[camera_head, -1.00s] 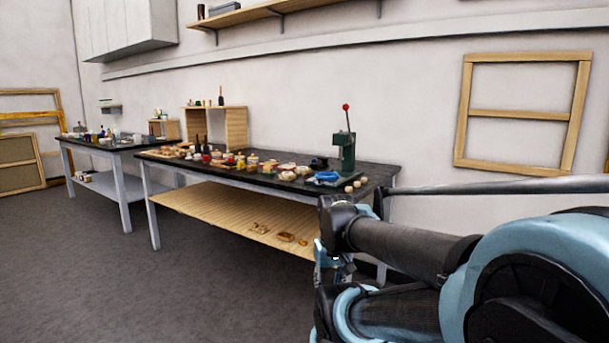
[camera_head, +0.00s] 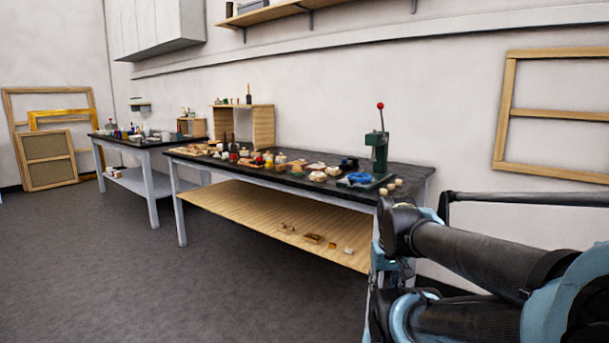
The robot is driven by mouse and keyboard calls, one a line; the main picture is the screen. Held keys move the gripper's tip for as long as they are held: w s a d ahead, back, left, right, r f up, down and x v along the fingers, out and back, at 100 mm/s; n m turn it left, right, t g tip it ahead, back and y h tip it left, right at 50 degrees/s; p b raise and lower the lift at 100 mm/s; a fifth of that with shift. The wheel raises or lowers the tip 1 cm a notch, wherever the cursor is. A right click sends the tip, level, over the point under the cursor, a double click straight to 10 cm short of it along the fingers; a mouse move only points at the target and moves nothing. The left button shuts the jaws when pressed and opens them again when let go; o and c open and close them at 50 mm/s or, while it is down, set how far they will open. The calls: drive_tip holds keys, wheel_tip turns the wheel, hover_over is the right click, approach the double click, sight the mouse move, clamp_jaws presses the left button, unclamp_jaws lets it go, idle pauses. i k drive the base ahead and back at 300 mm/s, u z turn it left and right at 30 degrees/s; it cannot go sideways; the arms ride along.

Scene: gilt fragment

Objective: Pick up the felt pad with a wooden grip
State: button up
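I cannot single out a felt pad with a wooden grip at this distance. A small brown block (camera_head: 313,239) lies on the wooden lower shelf (camera_head: 240,207) of the near worktable, but I cannot tell what it is. Many small items crowd the black tabletop (camera_head: 400,170) above, too small to tell apart. My folded arm fills the lower right and stands in front of the table's right end. No gripper fingers can be made out.
A green press (camera_head: 377,150) with a red knob stands at the table's right end, near a blue ring-shaped thing (camera_head: 361,178). An open wooden box (camera_head: 263,128) stands at the back. A second table (camera_head: 130,143) is farther left. Grey floor (camera_head: 90,260) is clear in front.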

sight(297, 170)
drive_tip(key=i, duration=0.9)
drive_tip(key=u, duration=0.05)
